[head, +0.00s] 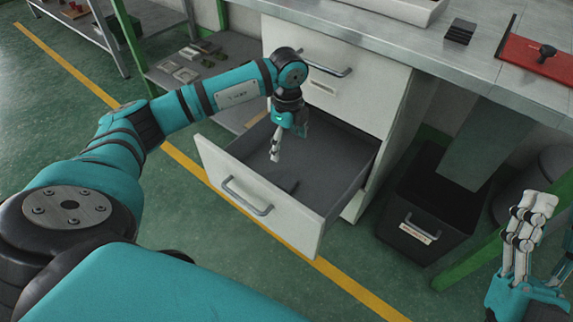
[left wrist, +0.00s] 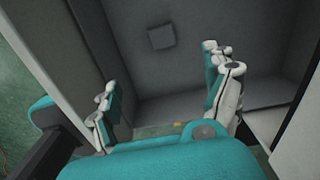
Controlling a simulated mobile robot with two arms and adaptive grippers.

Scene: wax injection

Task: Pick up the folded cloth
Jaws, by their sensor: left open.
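A small dark grey square (left wrist: 161,37) lies flat on the floor of the open drawer in the left wrist view; it looks like the folded cloth, but its weave is too small to tell. In the head view a dark patch (head: 293,187) shows in the drawer (head: 340,163). My left gripper (head: 275,152) points down into the drawer. Its fingers (left wrist: 160,70) are spread and empty, with the grey square beyond them. My right gripper (head: 533,205) is at the right edge, fingers up, away from the drawer; its opening is unclear.
The drawer's front panel (head: 255,201) and side walls surround my left gripper. A closed drawer (head: 345,95) and the metal worktop (head: 470,75) are above. A dark bin (head: 405,222) stands to the right. A low shelf (head: 160,80) with small items is behind left.

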